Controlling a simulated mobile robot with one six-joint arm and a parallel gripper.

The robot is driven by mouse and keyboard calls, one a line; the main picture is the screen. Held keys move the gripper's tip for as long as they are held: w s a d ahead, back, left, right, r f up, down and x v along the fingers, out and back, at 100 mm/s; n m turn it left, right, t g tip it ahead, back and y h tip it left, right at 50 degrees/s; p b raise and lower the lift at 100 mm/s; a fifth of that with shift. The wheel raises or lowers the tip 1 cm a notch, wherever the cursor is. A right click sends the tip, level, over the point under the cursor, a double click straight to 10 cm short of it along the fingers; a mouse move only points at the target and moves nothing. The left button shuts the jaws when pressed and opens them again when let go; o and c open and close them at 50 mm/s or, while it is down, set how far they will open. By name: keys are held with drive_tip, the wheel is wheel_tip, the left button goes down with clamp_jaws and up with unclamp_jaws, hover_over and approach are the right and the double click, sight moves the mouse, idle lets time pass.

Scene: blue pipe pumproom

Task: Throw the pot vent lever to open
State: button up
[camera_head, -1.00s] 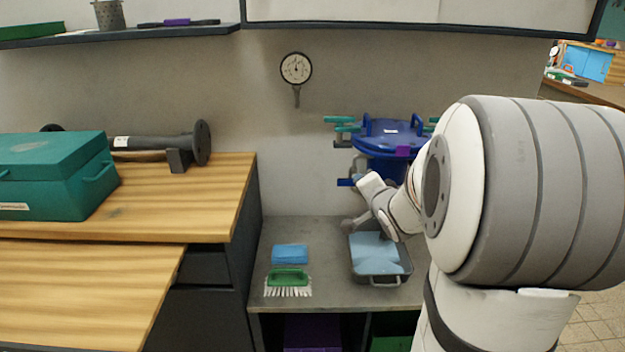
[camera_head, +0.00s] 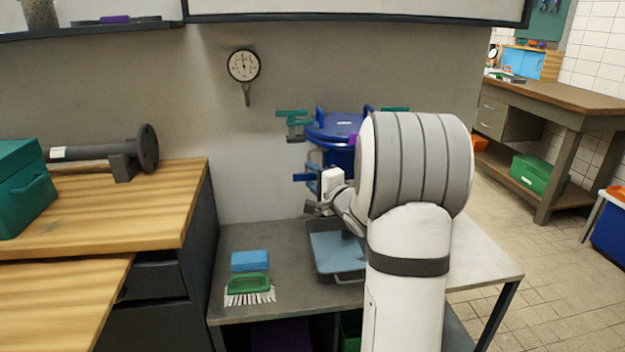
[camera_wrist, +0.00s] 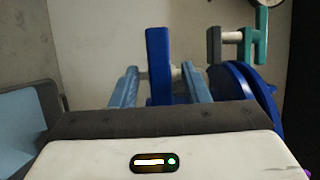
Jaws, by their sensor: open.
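The pot (camera_head: 334,133) is blue with a round lid and stands at the back of the grey bench; my arm hides its right side and lower part. Its vent lever (camera_head: 300,177) is a dark blue bar sticking out on the left side, below the lid. My gripper (camera_head: 314,181) is at this lever. In the wrist view the lever (camera_wrist: 158,45) stands between the two light blue fingers of my open gripper (camera_wrist: 160,85). Gaps show on both sides of it. A pale shaft behind the lever runs toward the pot's lid (camera_wrist: 238,95).
A grey tray (camera_head: 337,279) with a blue inside lies below my gripper. A blue sponge (camera_head: 250,260) and a green brush (camera_head: 249,285) lie left of it. Teal clamps (camera_head: 292,118) sit around the lid. A gauge (camera_head: 244,66) hangs on the wall.

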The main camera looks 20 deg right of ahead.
drive_tip(key=shift+w, duration=0.3)
clamp_jaws()
idle(0.3)
